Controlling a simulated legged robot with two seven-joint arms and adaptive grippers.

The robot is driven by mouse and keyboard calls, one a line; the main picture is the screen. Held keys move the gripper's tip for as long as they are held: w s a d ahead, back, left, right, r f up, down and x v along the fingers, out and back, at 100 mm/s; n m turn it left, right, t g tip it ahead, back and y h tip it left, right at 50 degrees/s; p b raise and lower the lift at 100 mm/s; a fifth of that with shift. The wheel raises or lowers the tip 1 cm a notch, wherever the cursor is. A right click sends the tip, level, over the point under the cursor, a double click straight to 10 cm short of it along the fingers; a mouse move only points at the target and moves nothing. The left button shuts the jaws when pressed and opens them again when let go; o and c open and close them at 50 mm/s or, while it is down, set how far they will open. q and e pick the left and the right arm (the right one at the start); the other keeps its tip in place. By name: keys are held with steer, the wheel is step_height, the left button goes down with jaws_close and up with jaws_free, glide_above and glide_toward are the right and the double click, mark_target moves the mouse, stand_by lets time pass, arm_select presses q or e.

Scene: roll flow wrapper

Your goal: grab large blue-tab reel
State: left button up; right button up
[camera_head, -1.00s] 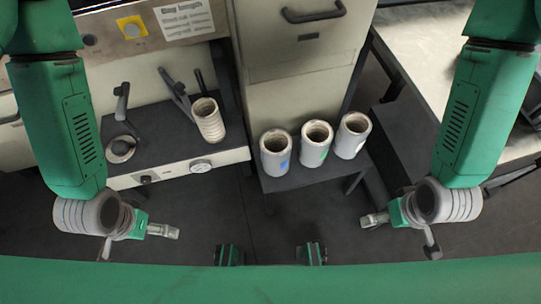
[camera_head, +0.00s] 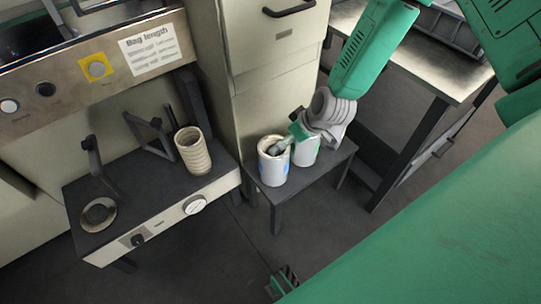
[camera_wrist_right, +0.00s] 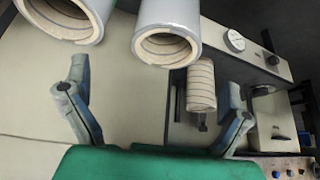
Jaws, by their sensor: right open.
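The large blue-tab reel (camera_head: 272,168) is a white upright hollow roll with a blue mark low on its side, at the left end of a small dark stand. My right gripper (camera_head: 282,146) is at its upper rim; whether it touches cannot be told. In the right wrist view my right gripper (camera_wrist_right: 155,78) is open with nothing between its fingers. There the reel nearer the gauge, apparently the blue-tab one (camera_wrist_right: 167,12), shows above the gap between the fingers.
A green-tab reel (camera_head: 305,153) stands just right of the blue-tab reel, partly behind my right wrist. A ribbed beige roll (camera_head: 193,151) stands on the machine shelf (camera_head: 150,205) to the left. A tall cabinet (camera_head: 265,85) rises behind the stand (camera_head: 290,190).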

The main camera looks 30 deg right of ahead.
steer(key=a+b+x, duration=0.1)
steer(key=b+x, duration=0.3)
steer(key=x, duration=0.5)
steer(key=shift+a+r, duration=0.1)
steer(key=shift+a, duration=0.1)
steer(key=c, duration=0.6)
arm_select(q)
step_height(320, 180, down, 5)
steer(key=a, duration=0.2)
arm_select(e)
steer(key=shift+a, duration=0.1)
steer(key=c, duration=0.9)
steer(key=shift+d, duration=0.5)
steer(key=shift+c, duration=0.2)
steer(key=shift+r+p, duration=0.35)
steer(key=shift+r, duration=0.1)
jaws_close()
arm_select(q)
steer(key=shift+d+r+p, duration=0.2)
steer(key=shift+r+p, duration=0.4)
steer(key=shift+r, duration=0.15)
steer(key=shift+d+r+p, duration=0.2)
steer(key=shift+r+p, duration=0.45)
steer(key=shift+r, duration=0.15)
steer(key=shift+d+r+p, duration=0.2)
steer(key=shift+r+p, duration=0.4)
steer(key=shift+r, duration=0.15)
arm_select(e)
step_height(320, 180, up, 9)
